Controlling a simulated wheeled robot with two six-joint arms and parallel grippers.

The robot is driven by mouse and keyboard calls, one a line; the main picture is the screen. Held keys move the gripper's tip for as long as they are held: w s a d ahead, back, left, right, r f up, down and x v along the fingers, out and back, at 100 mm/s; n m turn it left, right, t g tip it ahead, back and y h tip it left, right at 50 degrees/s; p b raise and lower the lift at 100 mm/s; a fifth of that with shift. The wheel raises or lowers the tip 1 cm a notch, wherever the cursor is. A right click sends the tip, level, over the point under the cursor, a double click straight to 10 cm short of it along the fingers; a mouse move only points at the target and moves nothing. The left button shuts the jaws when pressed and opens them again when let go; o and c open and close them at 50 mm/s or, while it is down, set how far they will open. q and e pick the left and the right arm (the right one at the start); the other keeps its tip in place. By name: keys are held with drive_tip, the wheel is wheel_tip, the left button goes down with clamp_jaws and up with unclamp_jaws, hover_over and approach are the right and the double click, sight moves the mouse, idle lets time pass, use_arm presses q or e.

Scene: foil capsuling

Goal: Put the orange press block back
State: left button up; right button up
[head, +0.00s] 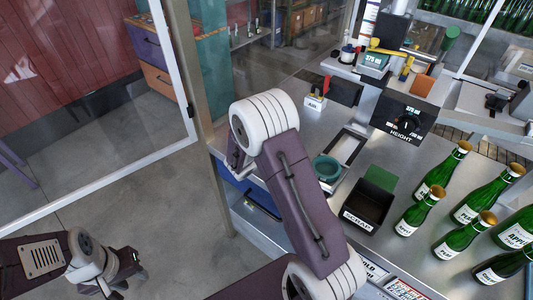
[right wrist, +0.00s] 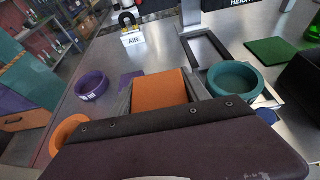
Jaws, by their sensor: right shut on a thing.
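The orange press block (right wrist: 160,92) is between the two grey fingers of my right gripper (right wrist: 161,84) in the right wrist view. The gripper is shut on it, above the steel bench. A purple ring (right wrist: 92,86) is left of the block, near a purple patch (right wrist: 130,80). My left gripper (head: 112,284) hangs low over the floor at lower left, its jaws unclear.
An orange ring (right wrist: 66,132) lies near the bench edge. A dark rectangular frame (right wrist: 207,58), an AIR sign (right wrist: 132,39) and a green mat (right wrist: 285,52) are beyond. A black SCRAP box (head: 370,208) and several green bottles (head: 460,240) stand to the right, below the HEIGHT unit (head: 403,118).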

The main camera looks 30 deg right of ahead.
drive_tip(key=w+a+f, duration=0.1)
drive_tip(key=w, duration=0.1)
drive_tip(key=w+f, duration=0.2)
drive_tip(key=w, duration=0.1)
drive_tip(key=w+a+f+p, duration=0.1)
drive_tip(key=w, duration=0.1)
drive_tip(key=shift+w+a+f, duration=0.2)
drive_tip(key=shift+a+f, duration=0.15)
drive_tip(key=shift+f, duration=0.05)
drive_tip(key=shift+s+f, duration=0.1)
wheel_tip(320, 180, down, 4)
drive_tip(key=shift+r+p, duration=0.2)
drive_tip(key=shift+p, duration=0.35)
drive_tip(key=shift+f, duration=0.1)
drive_tip(key=shift+f+b, duration=0.15)
drive_tip(key=shift+b, duration=0.15)
drive_tip(key=o, duration=1.5)
drive_tip(key=shift+c, duration=0.2)
